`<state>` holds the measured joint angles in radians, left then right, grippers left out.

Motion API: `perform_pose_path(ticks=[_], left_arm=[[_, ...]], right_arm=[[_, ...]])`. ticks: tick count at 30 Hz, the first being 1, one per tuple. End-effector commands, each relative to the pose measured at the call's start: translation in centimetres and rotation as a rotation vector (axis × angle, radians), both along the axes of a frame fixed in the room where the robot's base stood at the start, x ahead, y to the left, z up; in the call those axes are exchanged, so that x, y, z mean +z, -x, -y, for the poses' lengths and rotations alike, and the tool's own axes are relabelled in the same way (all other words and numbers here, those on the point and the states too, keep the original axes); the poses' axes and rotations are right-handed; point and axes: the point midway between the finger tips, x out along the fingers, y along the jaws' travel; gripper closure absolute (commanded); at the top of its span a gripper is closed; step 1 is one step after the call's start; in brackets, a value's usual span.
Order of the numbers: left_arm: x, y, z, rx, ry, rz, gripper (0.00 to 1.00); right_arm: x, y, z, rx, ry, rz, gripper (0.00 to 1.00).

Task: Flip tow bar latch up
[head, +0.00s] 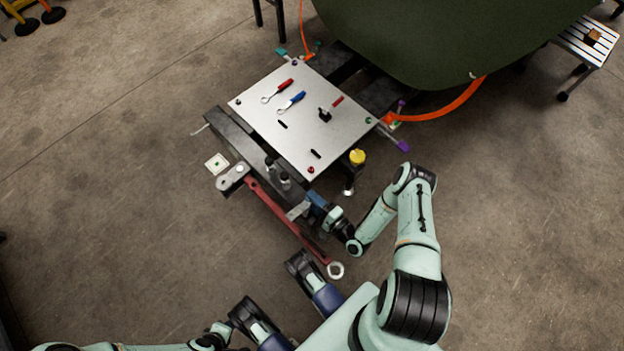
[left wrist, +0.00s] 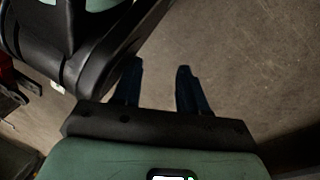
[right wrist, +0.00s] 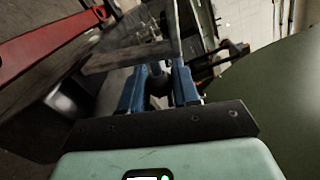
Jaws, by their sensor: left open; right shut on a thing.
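The red tow bar (head: 275,212) runs diagonally along the near-left side of the cart, with a ring eye (head: 336,270) at its near end. My right gripper (head: 314,208) has blue fingers and is at the cart's near corner, beside the bar. A flat grey latch piece (head: 298,211) sticks out at its fingertips. In the right wrist view my right gripper (right wrist: 160,82) is shut on a dark rounded part of what appears to be the latch; its exact tilt is unclear. My left gripper (left wrist: 158,78) is open and empty above bare floor.
The cart's metal top (head: 290,120) carries a red-handled tool (head: 284,85), a blue-handled tool (head: 294,101) and small parts. A yellow knob (head: 357,156) stands at its right edge. A large green fuselage panel (head: 420,40) is behind.

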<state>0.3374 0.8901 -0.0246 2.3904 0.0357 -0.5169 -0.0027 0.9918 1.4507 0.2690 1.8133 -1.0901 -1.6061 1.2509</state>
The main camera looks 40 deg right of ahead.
Motion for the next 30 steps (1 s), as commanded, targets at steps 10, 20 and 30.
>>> perform_pose_path(ticks=[10, 20, 30], left_arm=[[0.0, 0.0, 0.0, 0.0, 0.0, 0.0, 0.57], [0.3, -0.3, 0.0, -0.001, 0.0, 0.009, 0.57], [2.6, -2.8, 0.4, -0.007, -0.005, 0.096, 0.57]], right_arm=[[-0.1, 0.1, 0.1, 0.0, 0.001, -0.003, 0.48], [-0.1, 0.8, 0.1, -0.001, 0.001, -0.003, 0.48], [0.0, 7.8, 0.3, -0.003, -0.001, -0.005, 0.48]])
